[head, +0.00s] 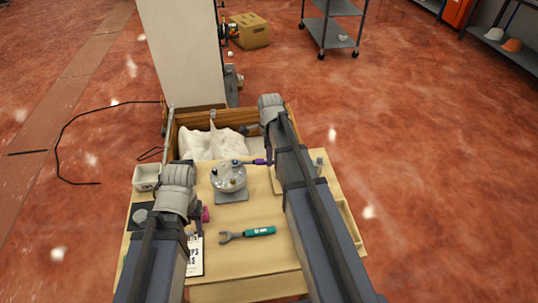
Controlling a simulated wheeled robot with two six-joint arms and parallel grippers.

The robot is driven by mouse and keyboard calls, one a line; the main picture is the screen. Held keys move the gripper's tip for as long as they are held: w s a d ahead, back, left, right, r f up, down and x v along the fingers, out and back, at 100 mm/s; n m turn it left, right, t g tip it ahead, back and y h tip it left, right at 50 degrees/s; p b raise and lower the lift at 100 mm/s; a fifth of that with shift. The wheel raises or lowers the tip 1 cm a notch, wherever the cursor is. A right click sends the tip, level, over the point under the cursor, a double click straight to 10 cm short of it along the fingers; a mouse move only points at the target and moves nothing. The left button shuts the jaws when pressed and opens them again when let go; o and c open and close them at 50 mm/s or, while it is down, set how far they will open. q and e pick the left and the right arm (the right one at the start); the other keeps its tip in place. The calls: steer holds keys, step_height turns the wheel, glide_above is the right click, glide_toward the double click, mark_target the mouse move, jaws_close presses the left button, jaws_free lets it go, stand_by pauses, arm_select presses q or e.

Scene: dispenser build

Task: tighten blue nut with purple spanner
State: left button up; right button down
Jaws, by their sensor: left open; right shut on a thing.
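The purple spanner (259,162) lies about level, its head reaching left over the top of the round metal dispenser part (229,180). My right gripper (268,158) is shut on the spanner's handle, mostly hidden by my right arm. The dispenser part stands on a grey base plate (232,198) on the wooden table. I cannot make out the blue nut; it is too small or covered. My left gripper (193,222) is open, low over the table's left side and partly hidden by its own wrist. A magenta thing (205,214) is beside it.
A teal-handled spanner (248,235) lies on the table's front middle. A printed sheet (195,258) lies left of it. A wooden crate with white bags (212,143) is at the back. The front right tabletop is partly clear.

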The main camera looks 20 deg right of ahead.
steer(key=shift+s+a+m, duration=0.2)
steer(key=shift+s+m, duration=0.45)
steer(key=shift+m, duration=0.05)
steer(key=shift+s, duration=0.1)
steer(key=shift+s+a+m, duration=0.3)
steer(key=shift+s+m, duration=0.2)
steer(key=shift+m, duration=0.05)
steer(key=shift+s+a+m, duration=0.25)
steer(key=shift+s+m, duration=0.2)
steer(key=shift+m, duration=0.1)
steer(key=shift+s+a+m, duration=0.8)
steer(key=shift+s+m, duration=0.15)
steer(key=shift+m, duration=0.25)
